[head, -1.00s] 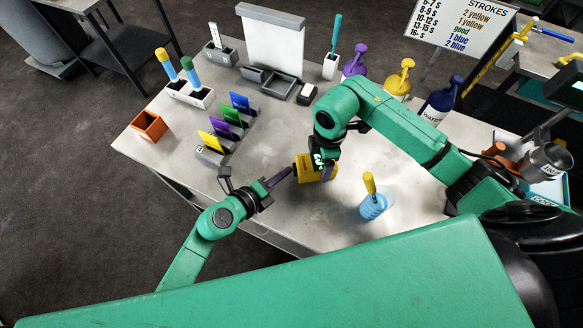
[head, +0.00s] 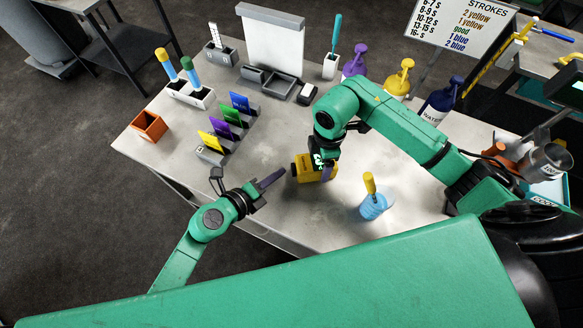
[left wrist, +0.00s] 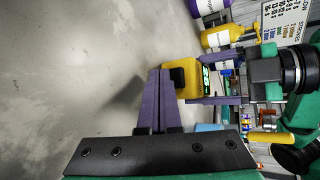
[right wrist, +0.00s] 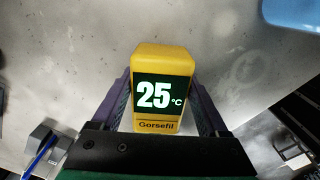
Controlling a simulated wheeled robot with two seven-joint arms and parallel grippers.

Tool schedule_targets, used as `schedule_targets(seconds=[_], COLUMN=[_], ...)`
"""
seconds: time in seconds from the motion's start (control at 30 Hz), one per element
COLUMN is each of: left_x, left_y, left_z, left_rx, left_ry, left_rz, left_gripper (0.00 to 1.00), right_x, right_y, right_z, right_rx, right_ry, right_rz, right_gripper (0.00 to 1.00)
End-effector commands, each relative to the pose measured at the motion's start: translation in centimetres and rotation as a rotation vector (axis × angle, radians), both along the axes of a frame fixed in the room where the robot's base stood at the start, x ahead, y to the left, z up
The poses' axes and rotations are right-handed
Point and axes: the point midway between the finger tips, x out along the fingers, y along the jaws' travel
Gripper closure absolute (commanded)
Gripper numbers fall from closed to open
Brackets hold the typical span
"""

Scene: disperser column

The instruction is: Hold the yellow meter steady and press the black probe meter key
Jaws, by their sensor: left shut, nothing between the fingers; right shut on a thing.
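The yellow meter (head: 302,168) is held above the table near its middle. My right gripper (head: 322,172) is shut on it, with a purple finger on each side in the right wrist view (right wrist: 160,92). There the meter's lit screen (right wrist: 158,95) reads 25 °C above the word Gorsefil. The black key (left wrist: 178,77) is on the meter's side facing my left gripper. My left gripper (head: 285,171) is shut and empty, its tips a short gap left of the meter in the head view. In the left wrist view its fingers (left wrist: 160,74) reach close to the key.
Coloured cards in holders (head: 228,115) and an orange box (head: 149,126) are on the left. Purple, yellow and blue bottles (head: 397,80) stand behind my right arm. The table's front left is clear.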

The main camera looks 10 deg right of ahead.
Motion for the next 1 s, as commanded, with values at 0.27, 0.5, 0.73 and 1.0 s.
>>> schedule_targets(seconds=[0.27, 0.5, 0.73, 1.0], left_x=[0.1, 0.3, 0.4, 0.4], left_y=[2.2, 4.5, 5.0, 5.0], left_z=[-0.1, -0.1, 0.0, 0.0], left_rx=[0.002, 0.002, 0.001, 0.000], left_ry=[0.000, 0.001, -0.001, 0.000], left_rz=[0.000, 0.000, 0.000, 0.000], left_gripper=[1.00, 1.00, 1.00, 1.00], right_x=[0.0, 0.0, 0.0, 0.0], right_y=[0.0, 0.0, 0.0, 0.0], right_z=[0.0, 0.0, 0.0, 0.0], right_rx=[0.000, 0.000, 0.000, 0.000], right_ry=[0.000, 0.000, 0.000, 0.000], right_rz=[0.000, 0.000, 0.000, 0.000], right_gripper=[0.92, 0.92, 0.92, 0.92])
